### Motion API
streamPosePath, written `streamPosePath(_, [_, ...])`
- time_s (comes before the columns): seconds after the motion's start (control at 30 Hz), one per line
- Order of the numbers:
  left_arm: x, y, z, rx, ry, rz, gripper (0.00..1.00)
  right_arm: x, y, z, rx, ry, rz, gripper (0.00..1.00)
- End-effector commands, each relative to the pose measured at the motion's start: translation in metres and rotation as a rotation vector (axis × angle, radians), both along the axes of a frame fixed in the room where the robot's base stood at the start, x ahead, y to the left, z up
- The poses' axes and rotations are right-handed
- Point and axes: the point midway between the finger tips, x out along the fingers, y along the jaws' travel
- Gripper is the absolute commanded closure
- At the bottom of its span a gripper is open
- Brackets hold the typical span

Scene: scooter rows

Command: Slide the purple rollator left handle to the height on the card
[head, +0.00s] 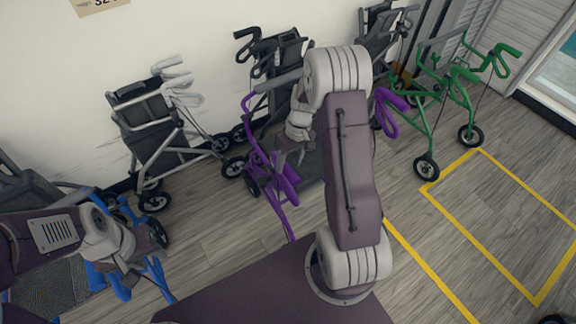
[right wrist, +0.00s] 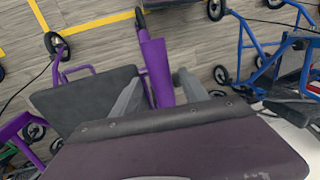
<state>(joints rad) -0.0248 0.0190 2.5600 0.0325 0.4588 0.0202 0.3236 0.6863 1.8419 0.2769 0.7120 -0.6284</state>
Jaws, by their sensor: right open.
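The purple rollator (head: 258,150) stands in the middle of the head view, partly hidden behind my right arm. One of its purple handles (head: 388,112) shows right of the arm, and another thick purple part (head: 285,180) lies below my right gripper (head: 291,156). In the right wrist view, my right gripper (right wrist: 160,94) is open, with a thick purple tube (right wrist: 155,68) between its fingers; contact is unclear. My left gripper (head: 150,238) is by the blue rollator (head: 152,272), its fingers unclear. A tan card (head: 98,5) on the wall is cut off at the top.
A grey rollator (head: 160,138) and a black one (head: 270,55) stand along the wall. A green rollator (head: 432,100) stands right of the purple one. Yellow floor lines (head: 515,175) mark a clear area at the right.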

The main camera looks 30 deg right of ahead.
Motion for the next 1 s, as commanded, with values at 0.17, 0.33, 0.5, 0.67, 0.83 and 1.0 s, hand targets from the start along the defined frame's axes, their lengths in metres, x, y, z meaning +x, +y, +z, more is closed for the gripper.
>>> streamPosePath(0.17, [0.000,0.000,0.005,0.000,0.000,0.000,0.64,0.002,-0.009,0.043,-0.002,-0.006,-0.001,0.48])
streamPosePath(0.33, [0.000,0.000,0.007,0.000,0.000,0.000,0.64,0.002,-0.013,0.065,-0.001,-0.003,-0.002,0.48])
streamPosePath(0.5, [0.000,0.000,0.007,0.000,0.000,0.000,0.64,0.002,-0.014,0.070,-0.001,-0.001,-0.001,0.48])
streamPosePath(0.67, [0.000,0.000,0.007,0.000,0.000,0.000,0.64,0.001,-0.014,0.069,-0.001,-0.001,-0.001,0.48])
streamPosePath(0.83, [0.000,0.000,0.007,0.000,0.000,0.000,0.64,0.001,-0.014,0.069,-0.001,-0.001,-0.001,0.48])
streamPosePath(1.0, [0.000,0.000,0.010,0.000,0.000,0.000,0.64,0.011,0.002,0.086,-0.012,-0.035,0.048,0.48])
